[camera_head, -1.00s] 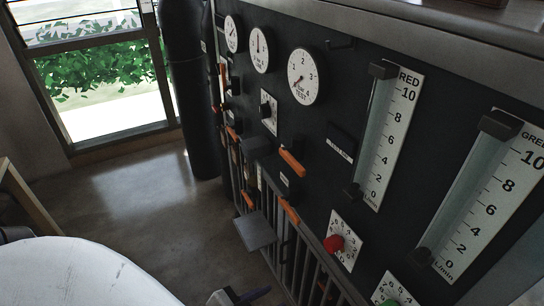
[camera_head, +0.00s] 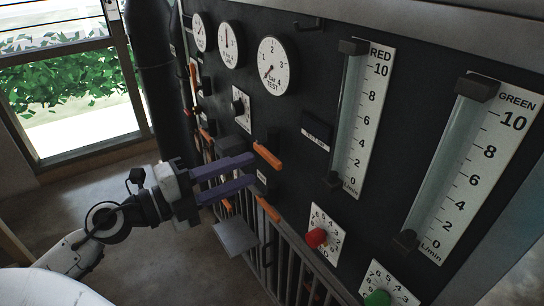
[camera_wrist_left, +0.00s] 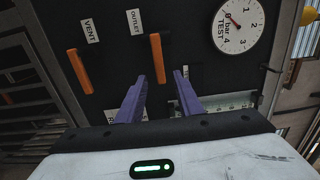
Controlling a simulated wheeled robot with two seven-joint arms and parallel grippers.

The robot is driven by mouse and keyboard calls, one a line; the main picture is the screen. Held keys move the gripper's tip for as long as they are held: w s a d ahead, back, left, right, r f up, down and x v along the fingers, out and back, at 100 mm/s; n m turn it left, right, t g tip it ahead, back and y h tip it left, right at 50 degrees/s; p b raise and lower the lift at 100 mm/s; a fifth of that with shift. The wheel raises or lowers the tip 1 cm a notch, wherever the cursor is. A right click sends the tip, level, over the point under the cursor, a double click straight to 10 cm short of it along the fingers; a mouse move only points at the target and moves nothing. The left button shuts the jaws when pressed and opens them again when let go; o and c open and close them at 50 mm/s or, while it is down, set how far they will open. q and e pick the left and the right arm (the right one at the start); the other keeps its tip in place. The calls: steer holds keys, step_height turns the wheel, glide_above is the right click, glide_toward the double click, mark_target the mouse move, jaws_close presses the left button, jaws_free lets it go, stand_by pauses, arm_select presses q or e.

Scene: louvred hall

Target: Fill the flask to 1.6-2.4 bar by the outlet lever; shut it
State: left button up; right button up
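My left gripper (camera_head: 253,171) is open, its two purple fingers apart and pointing at the dark panel. The orange outlet lever (camera_head: 267,155) is just beyond the fingertips. In the left wrist view the outlet lever (camera_wrist_left: 157,58) lies ahead of the gap between the fingertips (camera_wrist_left: 159,78), beside the OUTLET label (camera_wrist_left: 134,22). I cannot tell whether they touch. A second orange lever (camera_wrist_left: 80,70) is by the VENT label (camera_wrist_left: 90,30). The TEST gauge (camera_head: 274,65) has its needle near 0. I cannot make out the flask. My right gripper is not in view.
The RED flow tube (camera_head: 353,110) and GREEN flow tube (camera_head: 452,155) stand at the right of the panel, above a red knob (camera_head: 316,238) and a green knob (camera_head: 378,298). A grey plate (camera_head: 237,237) juts out below the levers. A dark cylinder (camera_head: 155,80) stands at the left.

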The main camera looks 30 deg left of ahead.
mark_target(269, 161)
arm_select(q)
steer(key=p+x, duration=0.1)
steer(key=x, duration=0.1)
steer(key=p+x, duration=0.1)
steer(key=x, duration=0.2)
steer(key=shift+r, duration=0.25)
steer(key=shift+w+f, duration=0.25)
steer(key=shift+w, duration=0.05)
steer(key=shift+w+d+r+p, duration=0.15)
steer(key=shift+w+p, duration=0.05)
steer(key=shift+p, duration=0.1)
steer(key=shift+w+d+p, duration=0.25)
steer(key=shift+w+p, duration=0.2)
steer(key=shift+w, duration=0.1)
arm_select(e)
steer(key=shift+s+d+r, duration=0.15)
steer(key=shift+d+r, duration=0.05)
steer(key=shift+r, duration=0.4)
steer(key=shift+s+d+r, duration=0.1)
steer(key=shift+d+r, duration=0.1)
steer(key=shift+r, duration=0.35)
arm_select(q)
steer(key=shift+c, duration=1.1)
jaws_close()
